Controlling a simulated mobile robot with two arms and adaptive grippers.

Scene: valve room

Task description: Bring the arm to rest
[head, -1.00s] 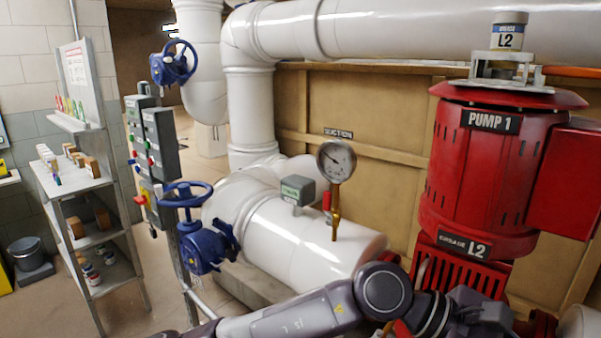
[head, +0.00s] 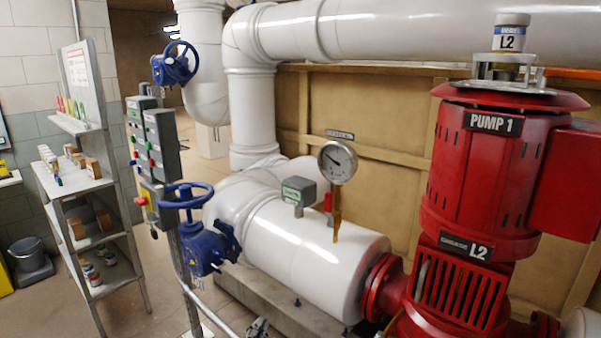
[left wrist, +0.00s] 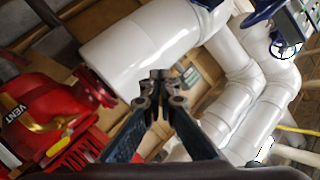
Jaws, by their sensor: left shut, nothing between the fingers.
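My left gripper (head: 258,328) shows only as a small piece at the bottom edge of the head view, in front of the concrete plinth and low beside the white pipe. In the left wrist view its two fingers (left wrist: 158,78) meet at the tips, shut and empty. Beyond them are the white pipe (left wrist: 150,45) and the red pump (left wrist: 45,110), apart from the fingers as far as I can tell. The rest of my left arm is out of the head view. My right gripper is in neither view.
The red pump (head: 485,180) stands at right with a grease cup (head: 510,35) on top. A pressure gauge (head: 338,162) rises from the white pipe (head: 310,245). Blue valve wheels (head: 186,196) and a grey shelf (head: 75,185) are at left. Floor shows between shelf and valve.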

